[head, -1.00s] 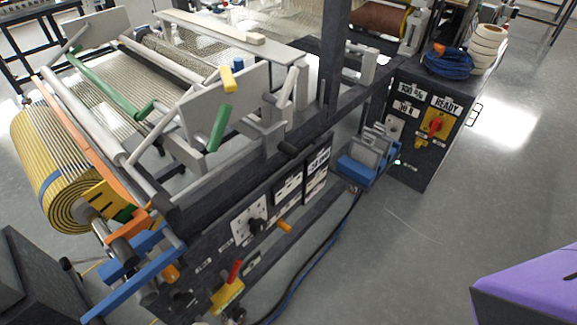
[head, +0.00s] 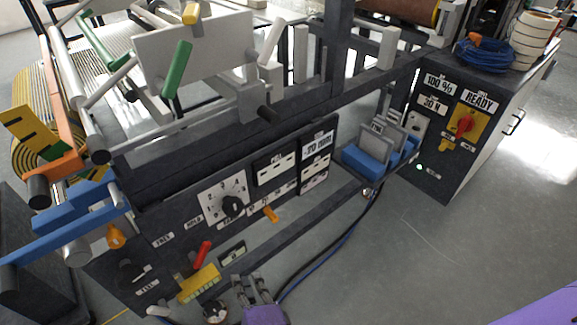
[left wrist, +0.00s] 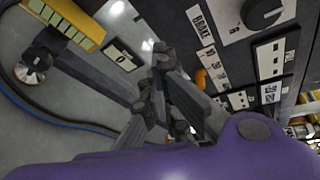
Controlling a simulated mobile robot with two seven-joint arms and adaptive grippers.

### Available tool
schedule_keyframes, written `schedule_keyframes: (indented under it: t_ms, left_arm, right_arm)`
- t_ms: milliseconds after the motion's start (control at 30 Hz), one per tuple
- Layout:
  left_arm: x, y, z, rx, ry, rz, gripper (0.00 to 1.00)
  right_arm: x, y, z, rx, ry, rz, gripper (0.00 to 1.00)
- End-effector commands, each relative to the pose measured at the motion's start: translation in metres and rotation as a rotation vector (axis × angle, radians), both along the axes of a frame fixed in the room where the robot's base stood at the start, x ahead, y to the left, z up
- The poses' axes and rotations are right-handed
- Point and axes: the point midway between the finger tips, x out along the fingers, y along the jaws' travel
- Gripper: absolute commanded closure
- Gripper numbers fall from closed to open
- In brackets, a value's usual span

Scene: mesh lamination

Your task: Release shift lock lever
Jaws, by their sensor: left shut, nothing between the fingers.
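The front panel of the machine carries several small levers and knobs. A red lever (head: 203,253) stands above a yellow block (head: 199,284), near labels that read FREE and HOLD. An orange lever (head: 271,214) sticks out beside a black dial (head: 233,206). I cannot tell which is the shift lock lever. My left gripper (head: 252,283) is at the bottom of the head view, below and right of the yellow block. It is shut and empty, apart from the levers. In the left wrist view its fingers (left wrist: 162,62) point toward the panel. My right gripper is out of view.
A dark rail (head: 305,218) runs along the panel's lower front. Blue and black cables (head: 335,246) lie on the floor behind my gripper. A blue block (head: 368,162) and a READY cabinet (head: 455,130) stand to the right. The floor at right is open.

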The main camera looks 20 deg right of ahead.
Motion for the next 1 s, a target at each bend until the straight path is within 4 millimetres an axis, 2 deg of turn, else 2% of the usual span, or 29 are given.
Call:
schedule_keyframes:
  t_ms: [100,267,667,867,1000]
  left_arm:
    - [-0.001,-0.001,0.007,0.139,-0.045,-0.031,1.0]
    - [0.0,0.001,0.015,0.237,-0.079,-0.043,1.0]
    - [0.002,0.002,0.014,0.243,-0.077,-0.044,1.0]
    - [0.026,0.002,0.01,0.241,-0.078,-0.043,1.0]
    - [0.055,0.003,0.005,0.243,-0.078,-0.044,1.0]
  right_arm:
    - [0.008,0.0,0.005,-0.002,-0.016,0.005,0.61]
    - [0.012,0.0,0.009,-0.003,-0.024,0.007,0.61]
    - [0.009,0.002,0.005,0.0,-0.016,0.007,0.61]
    - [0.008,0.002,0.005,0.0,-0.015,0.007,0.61]
    - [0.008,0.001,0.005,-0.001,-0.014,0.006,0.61]
